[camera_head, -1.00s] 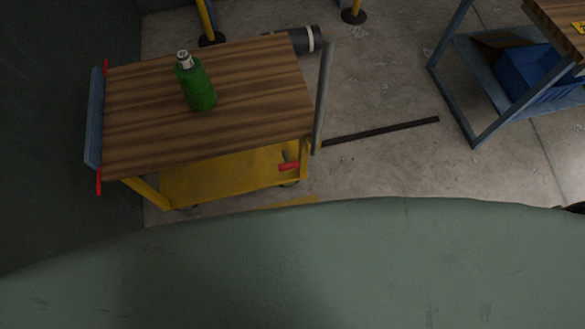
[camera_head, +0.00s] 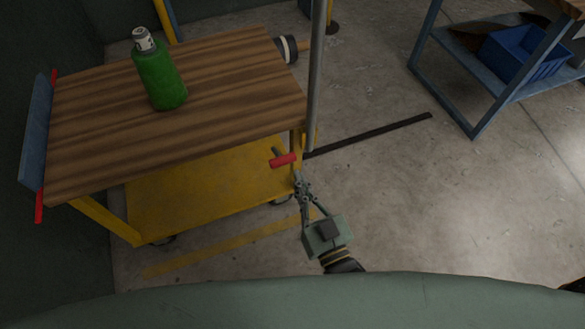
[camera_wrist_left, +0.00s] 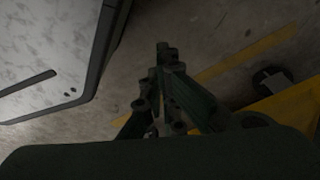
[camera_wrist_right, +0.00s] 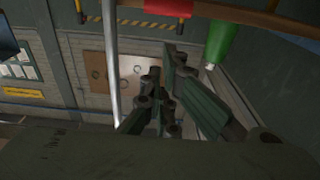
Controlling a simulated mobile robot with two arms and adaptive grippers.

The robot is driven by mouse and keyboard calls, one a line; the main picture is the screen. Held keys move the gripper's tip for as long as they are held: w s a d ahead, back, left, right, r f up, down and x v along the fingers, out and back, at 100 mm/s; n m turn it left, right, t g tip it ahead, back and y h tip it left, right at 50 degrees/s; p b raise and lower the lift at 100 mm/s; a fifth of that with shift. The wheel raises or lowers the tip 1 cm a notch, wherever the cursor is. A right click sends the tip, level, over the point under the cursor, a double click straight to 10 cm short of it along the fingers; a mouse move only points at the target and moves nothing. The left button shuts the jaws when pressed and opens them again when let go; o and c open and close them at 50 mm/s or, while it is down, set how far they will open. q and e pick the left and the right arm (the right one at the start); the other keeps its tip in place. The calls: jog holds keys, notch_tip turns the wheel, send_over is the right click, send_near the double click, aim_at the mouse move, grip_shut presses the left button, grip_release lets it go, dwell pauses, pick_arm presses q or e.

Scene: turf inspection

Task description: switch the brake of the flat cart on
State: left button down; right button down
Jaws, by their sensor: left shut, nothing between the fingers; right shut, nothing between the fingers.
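The flat cart has a wooden top (camera_head: 215,90) and a yellow lower deck (camera_head: 200,190). A red T-shaped handle (camera_head: 284,159), which looks like the brake lever, sits at the cart's near right corner. It also shows at the top of the right wrist view (camera_wrist_right: 168,8). My right gripper (camera_head: 300,183) is shut and empty, its tips just below the red handle. I cannot tell whether they touch it. My left gripper (camera_wrist_left: 163,48) is shut and empty, over the floor near a caster (camera_wrist_left: 272,78); the head view does not show it.
A green bottle (camera_head: 160,75) stands on the wooden top. A grey upright bar (camera_head: 317,80) rises at the cart's right end. A blue-framed table (camera_head: 415,65) with a blue bin (camera_head: 515,55) stands at the far right. The floor between is mostly clear.

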aim_at(288, 157)
pick_arm(q)
jog(key=shift+w+f, duration=0.1)
jog(key=shift+w, duration=0.1)
pick_arm(e)
jog(key=shift+d+r+t, duration=0.1)
jog(key=shift+r+t, duration=0.2)
jog(key=shift+r, duration=0.45)
